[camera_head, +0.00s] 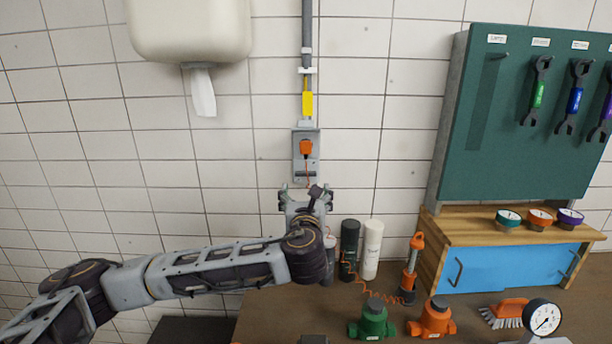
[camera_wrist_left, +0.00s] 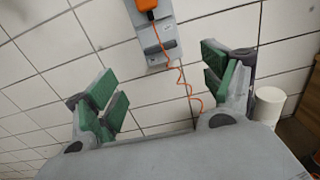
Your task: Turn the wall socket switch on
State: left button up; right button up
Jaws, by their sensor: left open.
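The wall socket (camera_head: 306,171) is a grey box on the white tiled wall, with an orange plug (camera_head: 306,148) in its upper part. A dark slot or switch area shows at the socket's lower part. The socket (camera_wrist_left: 158,53) also shows at the top of the left wrist view, with the orange plug (camera_wrist_left: 147,5) cut off by the frame edge. My left gripper (camera_head: 306,190) is open and empty just below the socket. Its green-padded fingers (camera_wrist_left: 165,82) are spread wide, apart from the socket. My right gripper is not in view.
An orange coiled cord (camera_wrist_left: 186,88) hangs from the plug past my gripper. A black bottle (camera_head: 349,246) and a white bottle (camera_head: 372,250) stand on the brown worktop (camera_head: 275,312). Green and orange valves, a brush and a gauge (camera_head: 543,317) lie right. A paper dispenser (camera_head: 190,28) hangs upper left.

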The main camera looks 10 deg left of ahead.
pick_arm(q)
jog(key=p, duration=0.2)
send_near(306, 174)
jog(key=shift+w, duration=2.1)
jog(key=shift+w+a, duration=0.3)
jog(key=shift+w, duration=0.55)
jog(key=shift+w+a, duration=0.35)
jog(key=shift+w, duration=0.55)
jog(key=shift+w+a, duration=0.3)
jog(key=shift+w, duration=0.55)
jog(key=shift+c, duration=0.5)
jog(key=c, duration=0.9)
